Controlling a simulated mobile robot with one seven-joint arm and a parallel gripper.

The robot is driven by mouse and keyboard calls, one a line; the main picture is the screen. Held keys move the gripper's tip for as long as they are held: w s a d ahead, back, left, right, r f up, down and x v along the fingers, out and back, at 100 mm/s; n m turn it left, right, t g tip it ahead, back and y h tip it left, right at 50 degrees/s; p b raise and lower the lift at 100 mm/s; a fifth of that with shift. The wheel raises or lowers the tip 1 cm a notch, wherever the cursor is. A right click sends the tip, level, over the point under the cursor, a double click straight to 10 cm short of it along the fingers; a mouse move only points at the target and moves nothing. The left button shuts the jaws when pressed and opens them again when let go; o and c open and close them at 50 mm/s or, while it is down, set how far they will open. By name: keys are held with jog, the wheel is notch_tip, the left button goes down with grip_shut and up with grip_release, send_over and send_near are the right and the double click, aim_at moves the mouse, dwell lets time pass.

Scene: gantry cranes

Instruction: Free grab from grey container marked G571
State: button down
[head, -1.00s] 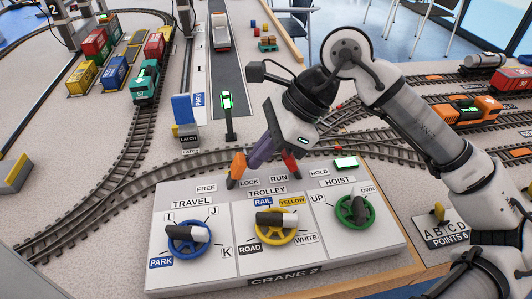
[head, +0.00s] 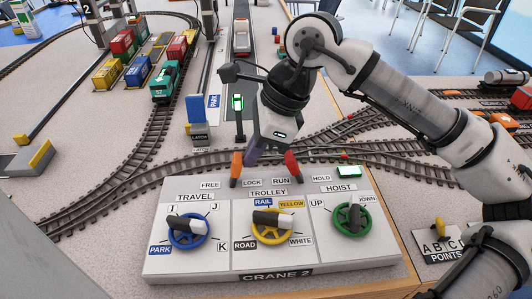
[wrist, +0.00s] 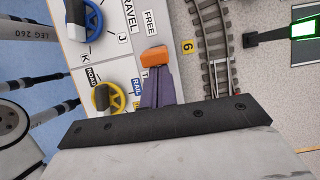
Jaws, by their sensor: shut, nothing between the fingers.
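The CRANE 2 panel (head: 325,262) stands in front of me. An orange lever (head: 237,170) rises between its FREE label (head: 209,185) and LOCK label (head: 252,182); which way it leans is hard to tell. My gripper (head: 251,157) has purple fingers, shut and empty, just right of the orange lever. The wrist view shows the fingers (wrist: 160,90) close beside the orange lever (wrist: 153,56); touching or apart is unclear. A red lever (head: 291,164) stands near the RUN label (head: 281,181). No grey container marked G571 is readable, and the crane's grab is not recognisable here.
The panel has blue (head: 172,237), yellow (head: 270,240) and green (head: 350,232) wheels. A track (head: 130,180) passes behind it, and a lit green screen post (head: 238,104) stands farther back. Coloured containers, including a yellow one (head: 106,75), stand at the back left.

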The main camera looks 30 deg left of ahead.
aim_at(237, 156)
jog(key=shift+s+a+r+t+h, duration=0.3)
jog(key=shift+a+h, duration=0.15)
jog(key=shift+h, duration=0.15)
jog(key=shift+s+a+r, duration=0.15)
jog(key=shift+s+a, duration=0.35)
jog(key=shift+a, duration=0.3)
jog(key=shift+r, duration=0.15)
jog(key=shift+r+p, duration=0.4)
jog(key=shift+r, duration=0.3)
